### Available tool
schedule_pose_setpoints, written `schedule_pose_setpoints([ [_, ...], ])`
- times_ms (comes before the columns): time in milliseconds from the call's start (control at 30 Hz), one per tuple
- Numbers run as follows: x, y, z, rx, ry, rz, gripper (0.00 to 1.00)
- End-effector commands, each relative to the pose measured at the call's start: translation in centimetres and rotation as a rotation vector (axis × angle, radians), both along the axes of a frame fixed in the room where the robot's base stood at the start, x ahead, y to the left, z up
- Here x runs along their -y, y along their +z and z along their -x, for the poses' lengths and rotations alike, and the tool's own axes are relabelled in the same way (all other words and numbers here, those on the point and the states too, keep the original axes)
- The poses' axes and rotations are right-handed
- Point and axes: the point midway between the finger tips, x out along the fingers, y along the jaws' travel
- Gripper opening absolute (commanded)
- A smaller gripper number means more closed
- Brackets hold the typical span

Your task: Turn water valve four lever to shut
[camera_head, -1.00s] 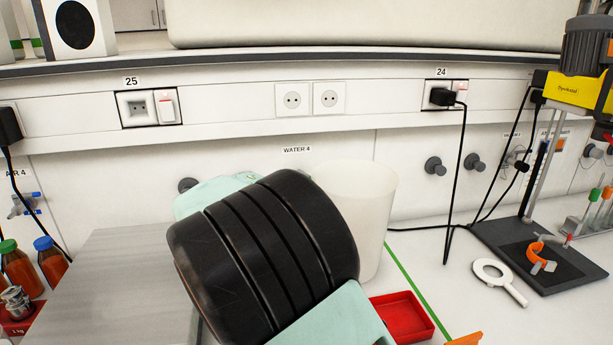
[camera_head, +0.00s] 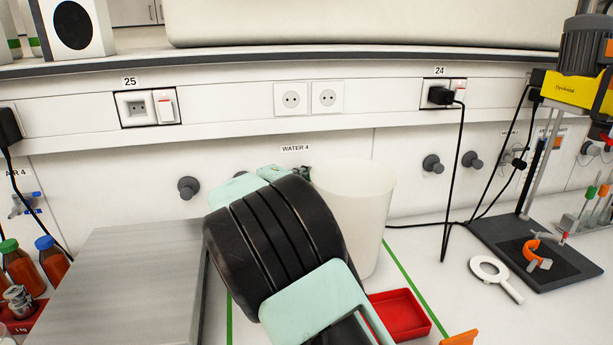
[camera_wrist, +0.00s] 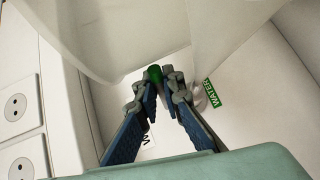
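A green piece (camera_wrist: 154,74), apparently the lever of water valve four, shows at the fingertips in the wrist view. A green WATER tag (camera_wrist: 211,92) is just to its right. In the head view the WATER 4 label (camera_head: 296,148) is on the wall, and my wrist and gripper hide the valve below it. My gripper (camera_wrist: 158,84) has its two blue-padded fingers apart, with the tips on either side of the green piece; I cannot tell whether they touch it. In the head view, part of the gripper (camera_head: 285,171) shows just below the label.
A tall white beaker (camera_head: 352,215) stands close to the right of my gripper. A grey metal box (camera_head: 135,285) is at left, a red tray (camera_head: 402,315) at front right. Dark wall knobs (camera_head: 188,188) are to the left, with others (camera_head: 433,164) to the right.

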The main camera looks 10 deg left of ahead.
Motion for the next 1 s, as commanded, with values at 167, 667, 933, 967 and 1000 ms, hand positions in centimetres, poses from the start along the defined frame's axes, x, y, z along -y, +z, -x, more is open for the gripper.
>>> schedule_pose_setpoints([
  [167, -0.01, 0.0, 0.02, 0.0, 0.0, 0.0, 0.0],
  [667, 0.21, -0.47, -0.3, 0.002, 0.063, -0.004, 0.0],
  [933, 0.43, -0.44, -0.59, 0.002, 0.15, -0.006, 0.0],
  [967, 0.42, -0.43, -0.61, 0.002, 0.161, -0.006, 0.0],
  [1000, 0.45, -0.45, -0.66, 0.002, 0.172, -0.004, 0.0],
])
